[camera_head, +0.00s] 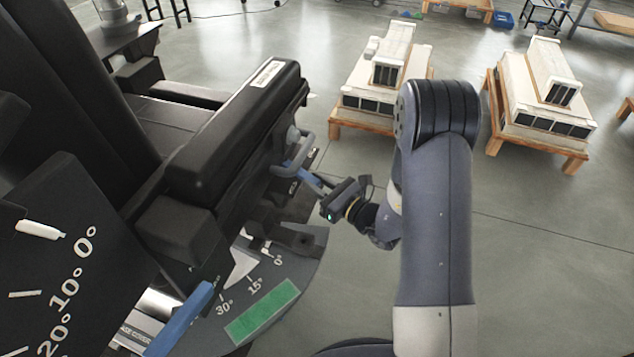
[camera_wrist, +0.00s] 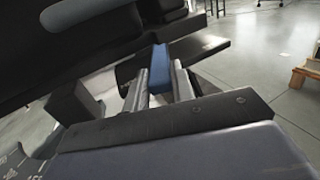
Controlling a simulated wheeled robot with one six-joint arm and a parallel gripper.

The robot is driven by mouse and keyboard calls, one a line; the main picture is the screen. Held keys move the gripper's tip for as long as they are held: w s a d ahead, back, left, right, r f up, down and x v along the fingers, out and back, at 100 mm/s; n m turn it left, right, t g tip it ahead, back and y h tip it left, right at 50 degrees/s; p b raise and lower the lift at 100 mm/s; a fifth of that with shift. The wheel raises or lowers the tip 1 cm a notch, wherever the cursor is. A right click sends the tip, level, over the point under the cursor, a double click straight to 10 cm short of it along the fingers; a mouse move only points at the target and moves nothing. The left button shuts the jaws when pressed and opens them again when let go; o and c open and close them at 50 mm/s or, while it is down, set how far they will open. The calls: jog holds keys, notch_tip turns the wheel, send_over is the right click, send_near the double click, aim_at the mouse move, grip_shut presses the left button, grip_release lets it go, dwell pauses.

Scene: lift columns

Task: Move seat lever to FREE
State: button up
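The seat lever (camera_head: 306,178) is a short blue bar on the side of the black seat, beneath the armrest. My gripper (camera_head: 316,187) reaches it from the right. In the wrist view the blue lever (camera_wrist: 160,66) lies between the two grey fingers of my gripper (camera_wrist: 161,82). The fingers appear closed on its two sides. The lever's pivot is hidden behind the gripper and seat parts.
A grey looped handle (camera_head: 293,153) sits just above the lever, under the black armrest (camera_head: 235,125). Below are an angle dial with a green band (camera_head: 262,311) and another blue handle (camera_head: 181,319).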

grip_shut()
